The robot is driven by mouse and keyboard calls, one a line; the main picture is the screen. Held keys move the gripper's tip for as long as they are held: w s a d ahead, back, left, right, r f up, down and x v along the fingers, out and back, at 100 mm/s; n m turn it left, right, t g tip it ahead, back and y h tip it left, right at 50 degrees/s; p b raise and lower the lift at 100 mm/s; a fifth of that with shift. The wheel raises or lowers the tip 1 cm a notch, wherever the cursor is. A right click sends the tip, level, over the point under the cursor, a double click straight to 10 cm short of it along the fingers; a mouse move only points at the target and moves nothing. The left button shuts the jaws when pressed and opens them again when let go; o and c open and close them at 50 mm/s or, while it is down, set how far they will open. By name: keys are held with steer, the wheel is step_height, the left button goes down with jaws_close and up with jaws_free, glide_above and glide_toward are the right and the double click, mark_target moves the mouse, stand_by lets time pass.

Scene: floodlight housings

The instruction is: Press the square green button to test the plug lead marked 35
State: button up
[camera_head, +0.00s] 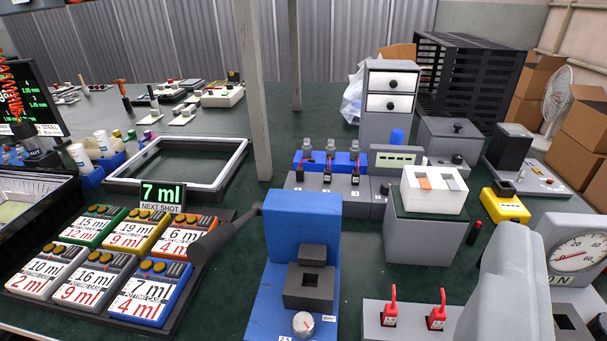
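A grey bench unit (325,183) stands near the middle, with several dark leads with red parts on its top. A blue block (345,159) behind it carries grey plug-like pieces. A grey unit with a pale display strip (395,158) adjoins it on the right. The tags are too small to read, so I cannot tell a lead marked 35. I cannot make out a square green button. My gripper is not in view.
A blue press-like device (299,237) with a dark lever stands tall in front. Labelled cases (93,280) fill the left.

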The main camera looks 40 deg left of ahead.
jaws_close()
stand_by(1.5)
